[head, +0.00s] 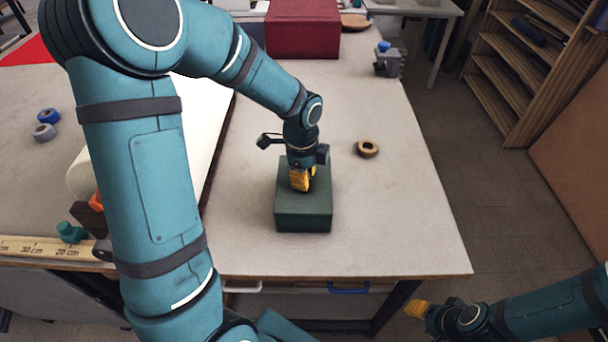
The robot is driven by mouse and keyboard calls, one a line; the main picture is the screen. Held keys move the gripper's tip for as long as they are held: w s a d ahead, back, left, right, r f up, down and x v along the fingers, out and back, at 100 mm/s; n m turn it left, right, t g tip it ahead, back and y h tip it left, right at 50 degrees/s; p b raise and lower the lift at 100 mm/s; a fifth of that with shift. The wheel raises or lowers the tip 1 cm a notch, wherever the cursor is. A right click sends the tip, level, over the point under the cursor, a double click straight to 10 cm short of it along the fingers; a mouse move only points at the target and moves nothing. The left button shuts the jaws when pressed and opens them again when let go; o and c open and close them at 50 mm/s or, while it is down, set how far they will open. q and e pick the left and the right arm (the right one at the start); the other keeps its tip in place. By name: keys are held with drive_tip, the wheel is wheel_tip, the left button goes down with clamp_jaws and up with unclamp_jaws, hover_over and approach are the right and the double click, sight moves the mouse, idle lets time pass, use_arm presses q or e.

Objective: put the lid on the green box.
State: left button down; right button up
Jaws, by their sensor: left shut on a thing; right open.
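The green box (304,222) stands on the table near its front edge. A flat dark green top, which looks like the lid (291,205), covers it. Lid and box look lined up, but I cannot tell whether a small gap is left between them. My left gripper (301,184) points down over the middle of this top, its yellow fingers shut on the lid. The fingers hide the part they grip. My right gripper (415,309) is open and empty, low at the right, beyond the table's front edge.
A tape roll (368,149) lies right of the box. A dark red box (302,30) and a grey device with a blue top (388,60) stand further back. The table (410,220) is clear at right. A white roll (85,172) and a ruler (35,247) lie left.

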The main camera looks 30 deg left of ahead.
use_arm(q)
drive_tip(key=shift+f, duration=0.15)
drive_tip(key=c, duration=1)
unclamp_jaws()
drive_tip(key=shift+o, duration=0.2)
